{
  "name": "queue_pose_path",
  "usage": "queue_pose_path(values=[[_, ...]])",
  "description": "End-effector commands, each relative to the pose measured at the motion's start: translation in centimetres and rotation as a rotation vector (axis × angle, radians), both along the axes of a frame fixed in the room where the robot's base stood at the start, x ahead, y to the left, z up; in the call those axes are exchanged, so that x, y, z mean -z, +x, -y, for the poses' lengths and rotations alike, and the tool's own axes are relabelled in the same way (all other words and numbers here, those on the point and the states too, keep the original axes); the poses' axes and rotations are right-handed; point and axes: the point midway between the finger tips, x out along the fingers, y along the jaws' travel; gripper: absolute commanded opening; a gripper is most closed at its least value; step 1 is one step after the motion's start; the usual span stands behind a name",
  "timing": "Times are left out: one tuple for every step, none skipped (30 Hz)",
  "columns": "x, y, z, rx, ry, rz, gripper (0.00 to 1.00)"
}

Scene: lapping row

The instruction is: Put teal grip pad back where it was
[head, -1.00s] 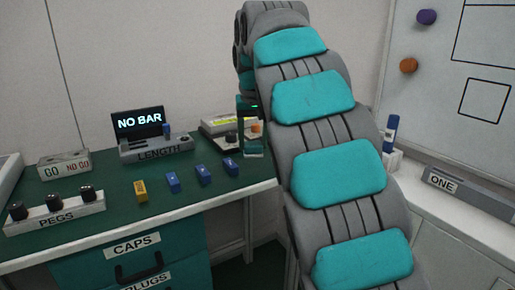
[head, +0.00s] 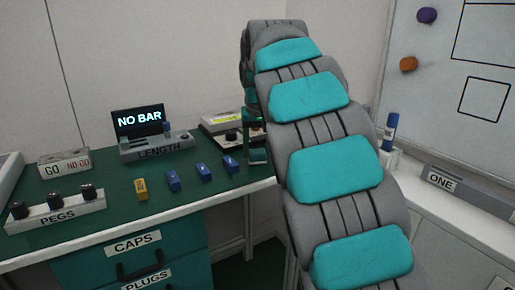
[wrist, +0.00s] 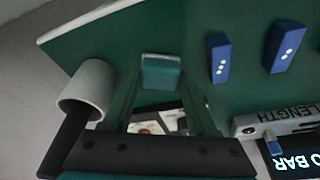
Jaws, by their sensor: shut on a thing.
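The teal grip pad (wrist: 161,72) shows between the fingertips of my gripper (wrist: 160,88) in the wrist view. My gripper is shut on it. In the head view the pad (head: 258,156) is small, at the right end of the green bench, partly behind my arm. I cannot tell whether its underside touches the bench. My arm hides most of my gripper (head: 255,148) in the head view.
Several blocks, blue (head: 230,164) and yellow (head: 141,190), lie left of the pad on the bench (head: 105,182). The LENGTH gauge (head: 157,149) reads NO BAR. A pale box (head: 220,120) stands behind my gripper. A pale cylinder (wrist: 90,84) shows left of my fingers.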

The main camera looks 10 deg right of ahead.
Motion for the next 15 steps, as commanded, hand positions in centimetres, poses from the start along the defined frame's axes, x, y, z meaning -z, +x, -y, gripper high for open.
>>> queue_pose_path(values=[[0.17, -0.01, -0.01, 0.0, 0.0, 0.0, 0.0], [0.27, -0.02, -0.01, 0.0, 0.0, -0.001, 0.0], [0.4, -0.02, -0.01, 0.0, 0.0, -0.001, 0.0], [0.3, -0.01, 0.0, 0.0, 0.0, -0.001, 0.62], [0.28, -0.01, 0.0, 0.0, 0.0, 0.0, 0.65], [0.27, -0.02, 0.01, 0.0, 0.0, -0.001, 0.7], [0.27, -0.02, 0.0, 0.0, 0.0, 0.0, 0.73], [0.27, -0.02, 0.0, 0.0, 0.0, -0.001, 0.77], [0.27, -0.02, 0.01, 0.0, 0.0, -0.001, 0.81], [0.27, -0.02, 0.0, 0.0, 0.0, -0.001, 0.84], [0.27, -0.02, 0.0, 0.0, 0.0, -0.001, 0.88], [0.27, -0.02, 0.0, 0.0, 0.0, -0.001, 0.89], [0.27, -0.02, 0.0, 0.0, 0.0, -0.001, 0.89], [0.28, -0.03, 0.0, 0.0, 0.0, -0.001, 0.89], [0.28, -0.03, 0.0, 0.0, 0.0, -0.001, 0.89]])
